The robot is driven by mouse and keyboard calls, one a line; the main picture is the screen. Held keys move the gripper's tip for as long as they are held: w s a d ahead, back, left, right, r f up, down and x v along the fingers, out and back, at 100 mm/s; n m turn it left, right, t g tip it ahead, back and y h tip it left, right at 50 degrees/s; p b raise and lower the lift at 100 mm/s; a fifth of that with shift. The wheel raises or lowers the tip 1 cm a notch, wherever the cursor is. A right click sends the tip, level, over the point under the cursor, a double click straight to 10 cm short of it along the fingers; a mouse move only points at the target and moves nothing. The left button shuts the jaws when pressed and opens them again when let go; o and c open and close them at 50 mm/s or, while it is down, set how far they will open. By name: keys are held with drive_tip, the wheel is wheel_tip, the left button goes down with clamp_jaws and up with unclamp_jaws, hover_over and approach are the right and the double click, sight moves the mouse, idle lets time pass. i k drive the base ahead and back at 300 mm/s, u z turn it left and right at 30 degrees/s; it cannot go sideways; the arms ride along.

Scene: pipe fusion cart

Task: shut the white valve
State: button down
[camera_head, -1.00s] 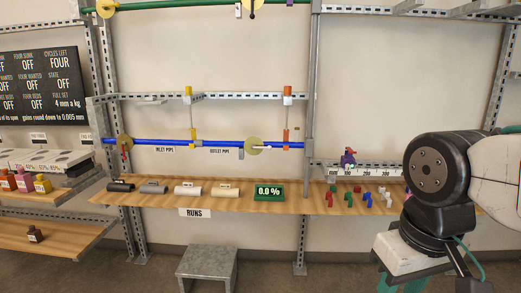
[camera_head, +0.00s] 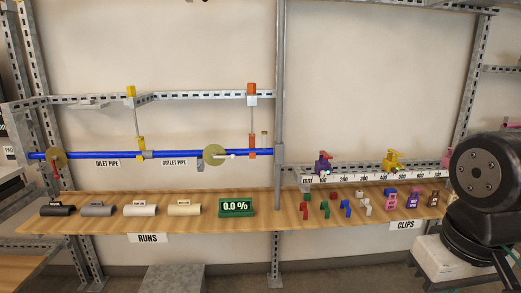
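The white valve is a round yellowish disc (camera_head: 213,155) with a short white lever (camera_head: 226,156), on the right part of the blue pipe (camera_head: 100,154). Its lever points right, roughly level and along the pipe. A second valve (camera_head: 56,157) with a red lever hanging down is at the pipe's left end. Part of my arm shows at the right edge, far from the white valve. My gripper is not in view.
A wooden shelf (camera_head: 270,203) runs below the pipe, with several pipe pieces, a green 0.0 % display (camera_head: 236,206) and small coloured clips. An upright metal post (camera_head: 279,80) stands right of the valve. A grey stool (camera_head: 173,279) is on the floor.

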sight(214, 155)
drive_tip(key=u, duration=0.1)
drive_tip(key=i, duration=0.85)
drive_tip(key=u, duration=0.5)
